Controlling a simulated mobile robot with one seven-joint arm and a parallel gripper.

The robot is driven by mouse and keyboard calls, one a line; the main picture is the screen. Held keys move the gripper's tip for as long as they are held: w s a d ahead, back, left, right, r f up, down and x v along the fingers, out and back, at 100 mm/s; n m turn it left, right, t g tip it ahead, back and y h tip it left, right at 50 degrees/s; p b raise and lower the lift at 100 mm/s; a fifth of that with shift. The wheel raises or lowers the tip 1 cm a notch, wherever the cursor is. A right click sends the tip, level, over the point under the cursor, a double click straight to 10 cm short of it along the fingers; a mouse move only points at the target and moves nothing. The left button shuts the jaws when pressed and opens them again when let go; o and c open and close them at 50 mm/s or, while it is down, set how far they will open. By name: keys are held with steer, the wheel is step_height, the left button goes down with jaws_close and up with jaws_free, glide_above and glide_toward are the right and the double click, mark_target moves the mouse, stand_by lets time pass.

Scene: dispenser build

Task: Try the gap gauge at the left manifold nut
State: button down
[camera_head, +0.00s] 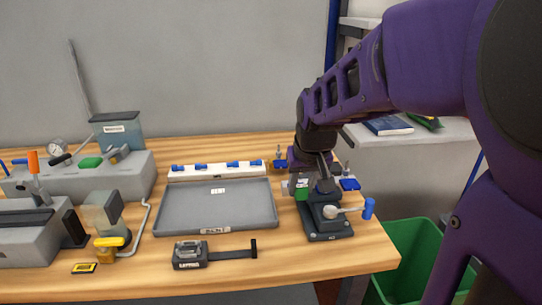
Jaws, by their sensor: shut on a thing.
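My gripper (299,183) is low over the right end of the bench, behind a dark clamp-like fixture (328,228) with a blue-tipped lever. It is shut, but its fingertips are mostly hidden and the held thing cannot be made out clearly. A small green and white piece (303,190) shows right at the gripper; whether it is held or part of the fixture, I cannot tell. I cannot pick out the gap gauge or the left manifold nut with certainty. A white strip with several blue pieces (218,171) lies at the back of the bench.
Grey machine blocks (135,173), a clear-topped yellow device (105,244) and a yellow-black tag (84,268) are left. A green bin (408,250) stands right of the bench.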

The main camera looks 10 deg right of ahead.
steer(key=shift+s, duration=0.45)
steer(key=shift+r+p, duration=1.95)
steer(key=shift+r, duration=0.6)
